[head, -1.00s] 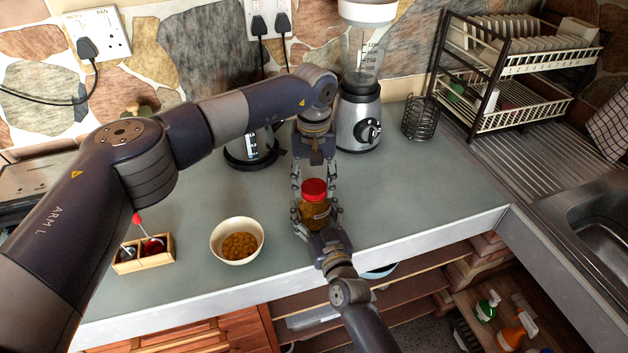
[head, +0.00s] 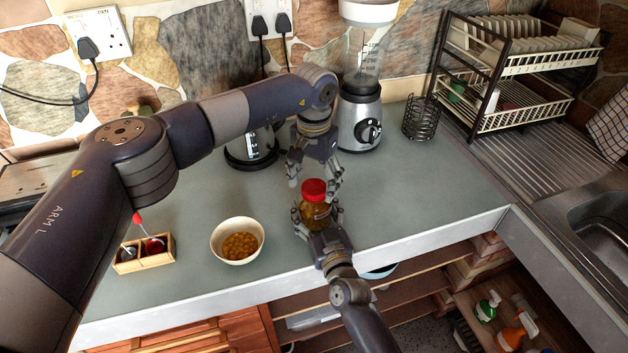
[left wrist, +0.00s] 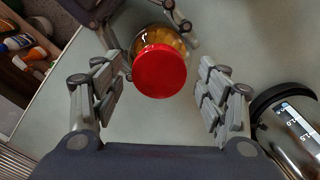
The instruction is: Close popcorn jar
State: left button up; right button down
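The popcorn jar (head: 316,213) is a small clear jar with yellow-brown contents. Its red lid (head: 313,190) sits on top of it. My right gripper (head: 317,212) comes from the front and has its fingers around the jar's body, apparently gripping it. My left gripper (head: 315,178) is above and behind the lid, with its fingers spread and empty. In the left wrist view the red lid (left wrist: 159,71) lies between and beyond the open fingers, with clear gaps on both sides. Whether the lid is fully seated cannot be told.
A bowl of popcorn kernels (head: 238,241) and a small wooden box (head: 144,254) stand left of the jar. A kettle (head: 250,150), a blender (head: 359,118) and a wire holder (head: 420,118) stand behind. The counter (head: 420,185) right of the jar is clear.

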pick_arm(q)
jog(key=shift+r, duration=2.25)
jog(key=shift+c, duration=0.3)
